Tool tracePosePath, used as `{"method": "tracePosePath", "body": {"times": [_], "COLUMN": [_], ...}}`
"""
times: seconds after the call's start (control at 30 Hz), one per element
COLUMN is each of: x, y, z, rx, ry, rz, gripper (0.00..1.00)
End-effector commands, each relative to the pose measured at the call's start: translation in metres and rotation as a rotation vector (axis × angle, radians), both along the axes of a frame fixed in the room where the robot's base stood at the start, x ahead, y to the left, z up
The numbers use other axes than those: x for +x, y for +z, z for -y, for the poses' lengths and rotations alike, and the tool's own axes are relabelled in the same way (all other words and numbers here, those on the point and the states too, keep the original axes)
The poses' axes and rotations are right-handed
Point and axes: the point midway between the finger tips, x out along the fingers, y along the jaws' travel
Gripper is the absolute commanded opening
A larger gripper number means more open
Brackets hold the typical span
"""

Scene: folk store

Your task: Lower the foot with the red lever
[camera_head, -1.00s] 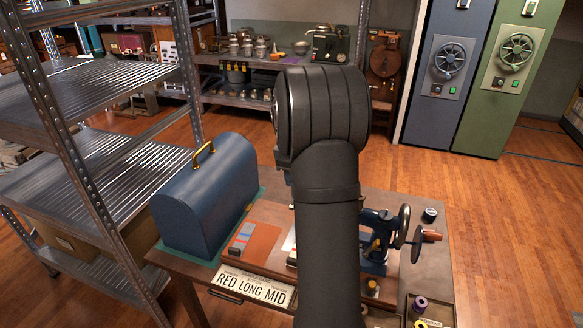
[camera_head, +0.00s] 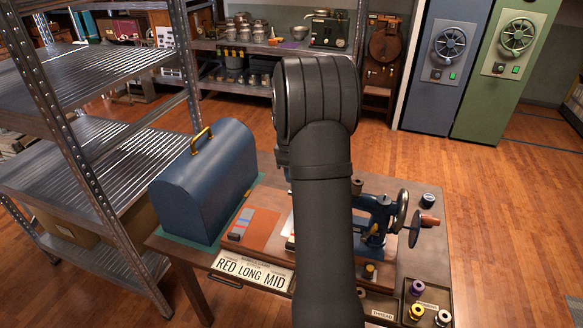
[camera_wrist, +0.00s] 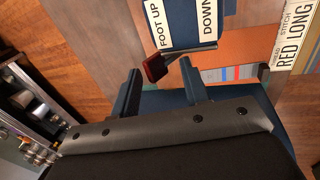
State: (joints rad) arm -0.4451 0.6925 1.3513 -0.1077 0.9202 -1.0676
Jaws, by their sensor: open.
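The red lever (camera_wrist: 155,68) shows in the wrist view as a dark red tip on a grey metal arm. It stands just ahead of my gripper (camera_wrist: 159,67), about between the two blue fingertips. The fingers are open and apart; I cannot tell whether either touches the lever. White labels "FOOT UP" (camera_wrist: 164,24) and "DOWN" (camera_wrist: 208,18) are beyond the lever. The blue sewing machine (camera_head: 377,221) stands on the table in the head view, partly hidden by my arm. My arm also hides the lever and my gripper there.
A blue domed case (camera_head: 204,190) stands at the table's left. A card reading "RED LONG MID" (camera_head: 252,271) is at the front edge. A tray (camera_head: 402,308) with thread spools is at the front right. A metal shelf (camera_head: 92,190) stands at the left.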

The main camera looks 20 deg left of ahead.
Motion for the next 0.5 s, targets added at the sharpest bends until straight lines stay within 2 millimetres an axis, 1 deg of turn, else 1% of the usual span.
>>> {"method": "tracePosePath", "body": {"times": [0.27,0.5], "x": [-0.0004,-0.0092], "y": [0.0004,0.0054], "z": [0.0000,-0.0003], "rx": [0.000,0.001], "ry": [0.000,0.001], "rz": [0.001,0.001], "gripper": [0.42,0.42]}}
